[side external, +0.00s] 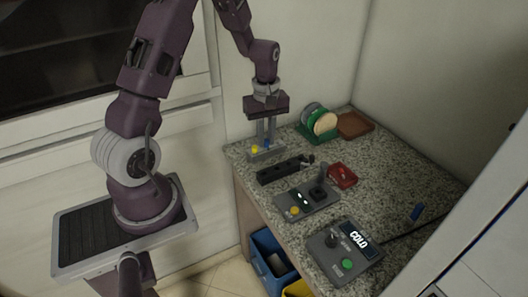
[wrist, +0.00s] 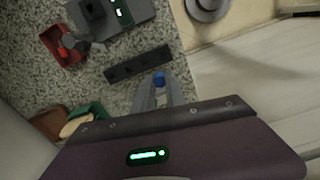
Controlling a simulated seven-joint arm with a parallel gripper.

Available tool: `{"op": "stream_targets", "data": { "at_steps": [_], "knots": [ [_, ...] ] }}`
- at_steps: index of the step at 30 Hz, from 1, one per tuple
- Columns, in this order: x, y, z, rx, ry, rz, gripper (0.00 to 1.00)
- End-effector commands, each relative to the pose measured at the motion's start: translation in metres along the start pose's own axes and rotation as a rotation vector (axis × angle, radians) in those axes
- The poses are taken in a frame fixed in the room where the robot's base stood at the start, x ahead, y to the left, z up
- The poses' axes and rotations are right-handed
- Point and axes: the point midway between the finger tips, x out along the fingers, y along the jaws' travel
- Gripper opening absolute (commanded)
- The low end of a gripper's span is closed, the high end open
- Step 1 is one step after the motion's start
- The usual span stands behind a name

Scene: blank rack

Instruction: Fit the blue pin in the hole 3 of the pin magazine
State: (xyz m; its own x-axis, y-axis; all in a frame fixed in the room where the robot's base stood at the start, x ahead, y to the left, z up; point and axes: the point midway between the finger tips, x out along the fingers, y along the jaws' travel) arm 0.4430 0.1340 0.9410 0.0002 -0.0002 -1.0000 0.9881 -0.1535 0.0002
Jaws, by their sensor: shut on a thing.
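My gripper (side external: 267,140) points down over the far left of the counter. It is shut on the blue pin (side external: 267,145), which shows between the fingertips; in the wrist view the blue pin (wrist: 159,78) also sits at the fingertips. A small grey block (side external: 266,155) lies right below, with a yellow pin (side external: 254,149) on its left. I cannot tell whether the blue pin still touches this block. A long black bar with holes (side external: 279,172), seemingly the pin magazine, lies just in front; it is also in the wrist view (wrist: 138,65). Its hole numbers are not readable.
A control panel with a joystick (side external: 306,199), a red box (side external: 342,176) and a COLD control box (side external: 345,252) stand in front and right. A green rack with discs (side external: 317,124) and a brown tray (side external: 354,125) stand behind. A blue bin (side external: 270,262) is below the counter edge.

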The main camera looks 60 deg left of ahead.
Motion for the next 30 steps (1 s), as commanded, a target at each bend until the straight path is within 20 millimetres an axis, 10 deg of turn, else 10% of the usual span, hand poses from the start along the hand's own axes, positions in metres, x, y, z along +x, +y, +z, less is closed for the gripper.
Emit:
{"op": "stream_targets", "data": {
  "at_steps": [12,30],
  "knots": [
    [0.008,0.080,-0.104,-0.001,0.001,0.000,0.00],
    [0.025,0.085,-0.111,0.001,-0.001,-0.002,0.00]
  ]
}}
